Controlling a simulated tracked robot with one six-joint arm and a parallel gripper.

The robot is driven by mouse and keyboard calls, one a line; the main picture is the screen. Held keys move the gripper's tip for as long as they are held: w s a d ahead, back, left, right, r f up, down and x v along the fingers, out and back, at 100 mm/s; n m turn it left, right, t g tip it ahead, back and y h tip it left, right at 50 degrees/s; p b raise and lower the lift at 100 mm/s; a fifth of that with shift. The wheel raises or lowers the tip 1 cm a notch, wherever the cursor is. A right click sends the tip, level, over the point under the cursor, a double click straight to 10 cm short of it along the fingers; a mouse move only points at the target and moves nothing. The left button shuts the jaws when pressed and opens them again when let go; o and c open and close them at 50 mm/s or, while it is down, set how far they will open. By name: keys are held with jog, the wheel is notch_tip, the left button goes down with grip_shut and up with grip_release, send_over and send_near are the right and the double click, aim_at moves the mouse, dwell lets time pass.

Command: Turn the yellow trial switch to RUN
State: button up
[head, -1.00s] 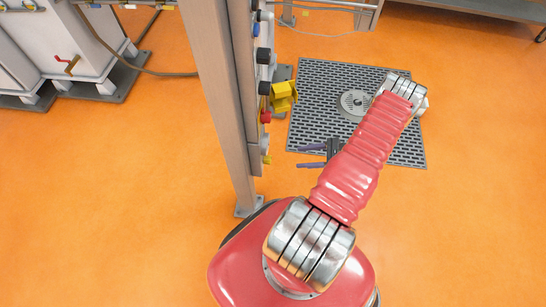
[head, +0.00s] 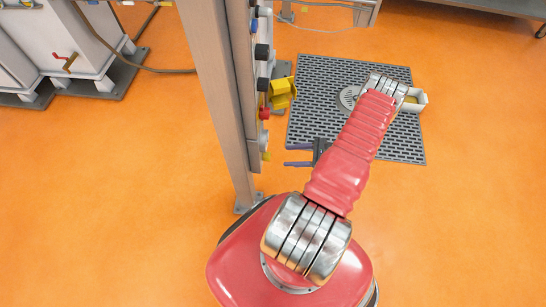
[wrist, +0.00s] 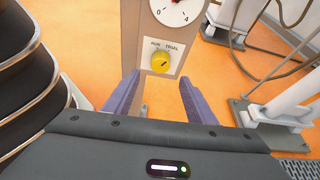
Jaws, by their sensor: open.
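The yellow trial switch (wrist: 160,62) is a round knob on a grey panel, below a dial. The labels RUN, at left, and TRIAL, at right, stand above it. A small dark mark on the knob seems to point up and right, toward TRIAL. In the head view the knob (head: 266,156) shows edge-on, low on the panel column. My gripper (wrist: 159,77) is open and empty, its two purple fingers spread to either side below the switch. In the head view my gripper (head: 286,155) points left at the column, with a small gap to the knob.
The dial (wrist: 177,8) sits above the switch. A red button (head: 264,113) and a yellow box-like part (head: 282,93) stick out from the column farther back. A dark grate (head: 400,148) lies on the orange floor. White equipment with a hose (wrist: 285,110) stands at right.

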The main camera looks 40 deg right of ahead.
aim_at(267, 156)
jog(key=x, duration=0.8)
jog(key=shift+w+a+f, duration=0.15)
jog(key=shift+w+a, duration=0.05)
jog(key=shift+w, duration=0.1)
jog(key=shift+c, duration=0.4)
jog(key=c, duration=0.9)
jog(key=shift+a, duration=0.25)
jog(key=shift+c, duration=0.3)
jog(key=shift+d, duration=0.15)
